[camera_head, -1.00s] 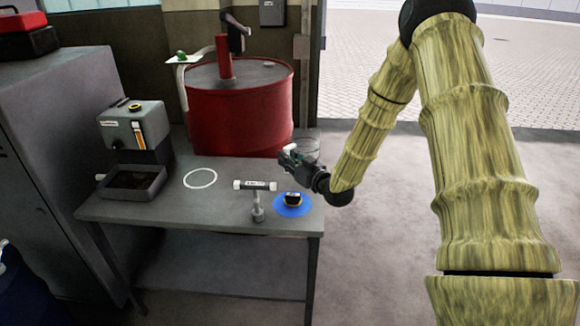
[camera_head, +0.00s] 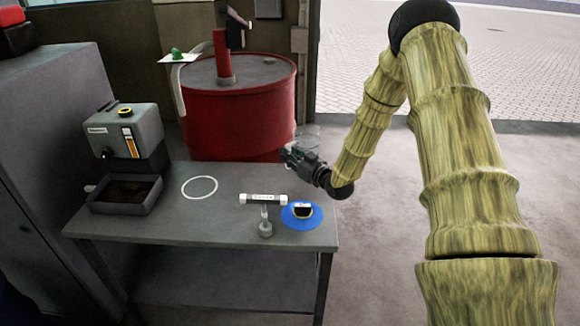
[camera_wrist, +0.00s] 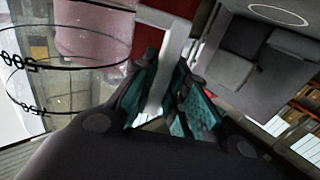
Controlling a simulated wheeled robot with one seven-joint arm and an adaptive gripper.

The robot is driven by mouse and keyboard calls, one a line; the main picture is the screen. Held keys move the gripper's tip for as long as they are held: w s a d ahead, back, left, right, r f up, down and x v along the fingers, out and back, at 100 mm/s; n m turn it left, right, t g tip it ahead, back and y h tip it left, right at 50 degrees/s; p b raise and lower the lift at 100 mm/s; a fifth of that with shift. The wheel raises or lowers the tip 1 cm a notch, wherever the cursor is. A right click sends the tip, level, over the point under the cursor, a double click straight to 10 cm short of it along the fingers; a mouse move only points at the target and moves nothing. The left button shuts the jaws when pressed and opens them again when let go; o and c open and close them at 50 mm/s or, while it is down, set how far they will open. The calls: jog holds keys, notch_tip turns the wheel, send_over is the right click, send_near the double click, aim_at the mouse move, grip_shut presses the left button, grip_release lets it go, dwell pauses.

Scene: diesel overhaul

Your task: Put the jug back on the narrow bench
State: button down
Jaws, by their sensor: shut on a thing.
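The jug (camera_head: 308,134) is clear and see-through, faint in the head view just above and behind my gripper (camera_head: 289,153). In the wrist view the jug (camera_wrist: 88,70) fills the left side, with dark rings and small black marks on its wall. A pale upright strip, apparently its handle (camera_wrist: 172,62), passes between the fingers of my gripper (camera_wrist: 165,105), which are shut on it. The jug is held in the air near the back right corner of a grey bench (camera_head: 235,222). A white ring (camera_head: 200,187) is marked on the bench top.
A T-shaped tool (camera_head: 264,200) stands near the bench's front edge, beside a dark round item (camera_head: 303,210) on a blue disc (camera_head: 290,222). A grey machine with a tray (camera_head: 125,195) stands at the left. A red drum (camera_head: 240,115) is behind. The bench is clear around the ring.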

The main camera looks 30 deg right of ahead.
aim_at(289, 169)
jog(key=shift+f, duration=2.3)
jog(key=c, duration=1.4)
grip_release()
jog(key=shift+s, duration=0.1)
jog(key=shift+c, duration=0.2)
jog(key=b+v, duration=0.1)
jog(key=v, duration=1.1)
